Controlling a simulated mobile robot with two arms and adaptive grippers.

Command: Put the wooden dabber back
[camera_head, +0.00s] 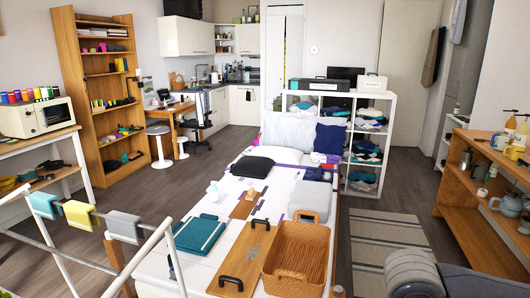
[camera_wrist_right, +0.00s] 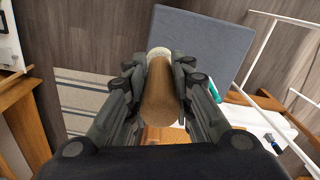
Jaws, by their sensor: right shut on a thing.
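The wooden dabber (camera_wrist_right: 160,98), a brown cylinder with a paler rounded end, is in the right wrist view. My right gripper (camera_wrist_right: 158,68) is shut on it, with a finger on each side of it. The pale end points away from the wrist, toward the top of that view. I cannot make out the dabber or my right gripper in the head view. My left gripper is not in view.
A wooden shelf (camera_head: 455,190) with crockery stands at right. A drying rack (camera_head: 60,250) is at front left. The striped rug (camera_head: 385,240) is clear.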

